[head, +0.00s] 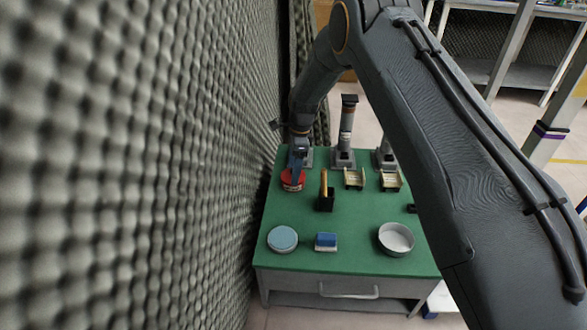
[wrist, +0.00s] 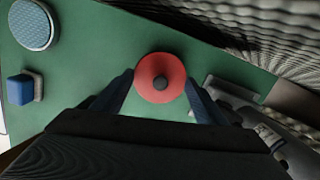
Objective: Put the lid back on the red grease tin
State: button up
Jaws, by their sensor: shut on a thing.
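A round red lid (wrist: 152,72) with a dark knob in its middle shows in the wrist view, between the two blue fingers of my gripper (wrist: 160,97). My gripper is shut on this lid. In the head view, my gripper (head: 297,164) is at the far left of the green table, with red (head: 292,181) showing just below it. The red grease tin cannot be told apart from the lid there; from above the lid hides whatever is under it. I cannot tell whether the lid is seated or held above the tin.
The green table (head: 345,218) holds a pale blue round tin (head: 282,239), a blue block (head: 326,240), an open grey dish (head: 396,239), a black holder (head: 325,201) and two small trays (head: 354,178). A foam wall (head: 130,170) stands close on the left.

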jog(key=o, duration=1.4)
jog(key=shift+r, duration=0.1)
jog(key=shift+r+p, duration=1.9)
jog(key=shift+r, duration=1.5)
grip_shut()
